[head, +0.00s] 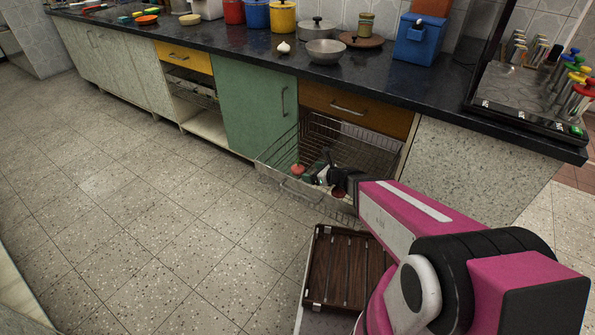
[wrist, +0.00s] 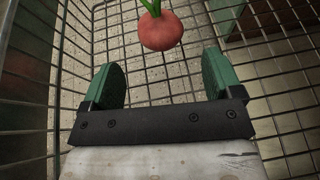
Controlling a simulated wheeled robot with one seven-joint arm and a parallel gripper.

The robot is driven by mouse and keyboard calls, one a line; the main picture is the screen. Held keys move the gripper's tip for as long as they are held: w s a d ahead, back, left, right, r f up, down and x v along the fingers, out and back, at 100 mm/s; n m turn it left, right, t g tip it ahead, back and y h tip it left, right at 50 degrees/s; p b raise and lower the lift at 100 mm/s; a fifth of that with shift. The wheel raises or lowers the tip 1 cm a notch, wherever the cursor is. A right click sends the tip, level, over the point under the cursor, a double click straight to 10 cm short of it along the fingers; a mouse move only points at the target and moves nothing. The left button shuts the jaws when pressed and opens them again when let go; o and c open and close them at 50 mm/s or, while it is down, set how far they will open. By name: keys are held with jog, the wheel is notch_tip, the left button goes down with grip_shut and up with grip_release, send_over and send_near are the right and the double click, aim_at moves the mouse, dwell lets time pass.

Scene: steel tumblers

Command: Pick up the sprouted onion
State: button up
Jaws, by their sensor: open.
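The sprouted onion (wrist: 160,32) is round and red with green shoots, and it shows at the top middle of the wrist view. It rests in a wire basket drawer, and in the head view it is a small red shape (head: 298,169) in the pulled-out basket. My gripper (wrist: 162,78) is open and empty, with its green fingers apart and the onion ahead, beyond the fingertips and roughly centred between them. In the head view my gripper (head: 316,176) is inside the basket, just right of the onion.
The wire basket (head: 275,162) surrounds my gripper on its sides, below an orange drawer (head: 355,108). A green cabinet door (head: 250,105) stands to the left. The dark counter (head: 230,42) above holds a garlic bulb (head: 283,47) and a metal bowl (head: 325,52). Open floor lies to the left.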

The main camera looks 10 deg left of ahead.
aim_at(302, 169)
jog(key=x, duration=0.9)
jog(key=shift+r, duration=0.1)
jog(key=shift+c, duration=0.3)
jog(key=c, duration=0.8)
